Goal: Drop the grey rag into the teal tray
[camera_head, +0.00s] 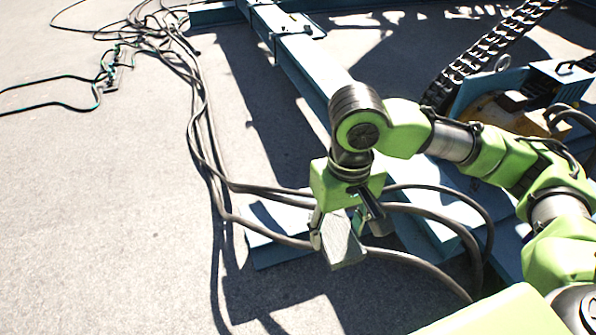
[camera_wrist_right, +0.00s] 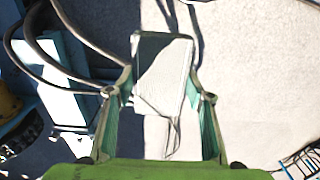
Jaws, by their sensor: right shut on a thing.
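My right gripper (camera_head: 342,228) is shut on the grey rag (camera_head: 343,246), a pale grey, block-like piece between its two fingertips. In the right wrist view the rag (camera_wrist_right: 163,75) fills the gap between the fingers of the gripper (camera_wrist_right: 160,95), its upper left part in shadow. In the head view the rag is in front of dark cables and a blue steel beam; its height above the floor is hard to tell. I cannot make out a teal tray in either view. My left gripper is not in view.
Blue steel beams (camera_head: 290,50) run from the top toward my right arm. Loose dark cables (camera_head: 200,125) trail down the floor and pass behind the gripper. A heavy chain (camera_head: 490,50) and blue machinery (camera_head: 530,85) stand at upper right. The pale floor (camera_head: 100,210) at left is mostly clear.

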